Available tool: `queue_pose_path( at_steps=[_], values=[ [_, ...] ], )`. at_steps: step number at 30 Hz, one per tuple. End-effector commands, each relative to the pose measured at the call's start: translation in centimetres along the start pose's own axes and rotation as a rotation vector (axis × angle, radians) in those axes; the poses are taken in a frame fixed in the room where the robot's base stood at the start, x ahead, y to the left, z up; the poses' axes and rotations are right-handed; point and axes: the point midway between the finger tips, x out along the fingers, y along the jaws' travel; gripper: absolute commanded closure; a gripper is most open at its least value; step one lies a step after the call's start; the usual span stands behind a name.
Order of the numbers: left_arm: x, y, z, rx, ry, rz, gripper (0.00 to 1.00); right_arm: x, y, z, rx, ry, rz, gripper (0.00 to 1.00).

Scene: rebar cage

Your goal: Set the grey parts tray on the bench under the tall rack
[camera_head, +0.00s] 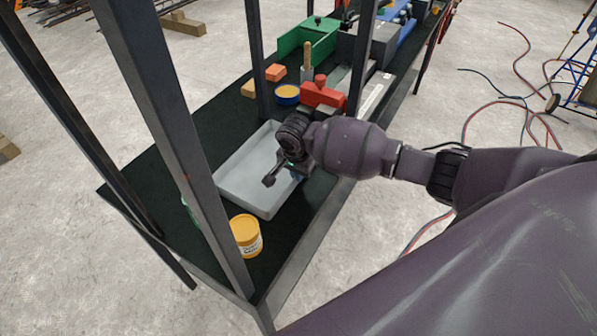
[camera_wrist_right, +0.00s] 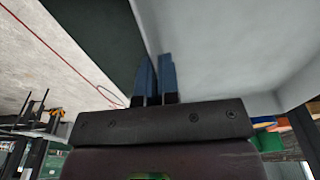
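The grey parts tray (camera_head: 246,172) is on or just above the dark top of the bench (camera_head: 205,110), between the rack's posts, and looks level. I cannot tell whether its base touches the bench. My right gripper (camera_head: 284,176) is at the tray's right side. In the right wrist view, the blue fingers (camera_wrist_right: 155,80) are close together, with the tray's wall (camera_wrist_right: 215,45) between and beside them; they look shut on its rim. Part of the tray's far right corner is hidden behind my right wrist. My left gripper is not in view.
A dark rack post (camera_head: 172,125) stands in front of the tray's left side. A yellow tub (camera_head: 245,236) sits close by the near end. Beyond the tray are a blue-and-yellow tin (camera_head: 287,94), orange blocks (camera_head: 275,72), a red tool (camera_head: 322,94) and a green box (camera_head: 308,38).

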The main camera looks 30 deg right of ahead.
Motion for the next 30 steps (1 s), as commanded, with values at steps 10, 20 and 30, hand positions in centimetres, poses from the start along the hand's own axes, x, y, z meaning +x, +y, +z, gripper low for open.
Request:
queue_pose_path(
  at_steps=[10, 20, 30],
  values=[
    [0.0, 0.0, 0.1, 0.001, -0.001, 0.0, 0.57, 0.2, 0.0, 0.0, 0.001, 0.0, 0.0, 0.92],
    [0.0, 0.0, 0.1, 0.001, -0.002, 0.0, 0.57, 0.2, 0.0, 0.0, 0.0, 0.0, 0.0, 0.72],
    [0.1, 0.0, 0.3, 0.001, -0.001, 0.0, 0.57, -2.3, 0.0, 0.0, 0.0, 0.0, -0.003, 0.72]
  ],
)
